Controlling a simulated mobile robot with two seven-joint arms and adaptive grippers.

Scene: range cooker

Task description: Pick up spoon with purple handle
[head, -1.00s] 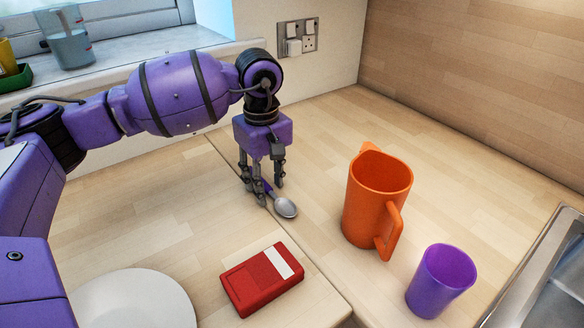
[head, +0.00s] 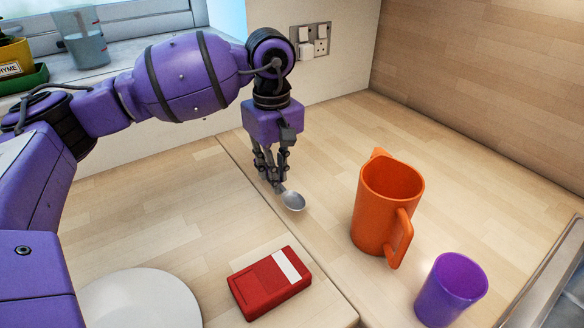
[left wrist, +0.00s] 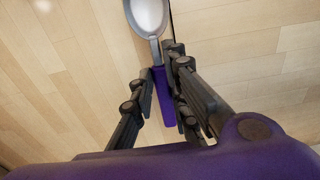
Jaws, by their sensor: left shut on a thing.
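The spoon has a grey metal bowl (head: 292,201) and a purple handle (left wrist: 165,97). My left gripper (head: 272,178) points down at the worktop and is shut on the spoon's handle. In the left wrist view the handle lies between the fingers of my left gripper (left wrist: 160,100), with the bowl beyond the fingertips. In the head view the fingers hide most of the handle. The spoon is at or just above the worktop; I cannot tell whether it touches. My right gripper is not in view.
An orange jug (head: 385,215) and a purple cup (head: 450,290) stand to the right of the spoon. A red box (head: 270,283) and a white plate (head: 140,300) lie nearer the front. A sink edge (head: 545,285) is at the right. The worktop behind the jug is clear.

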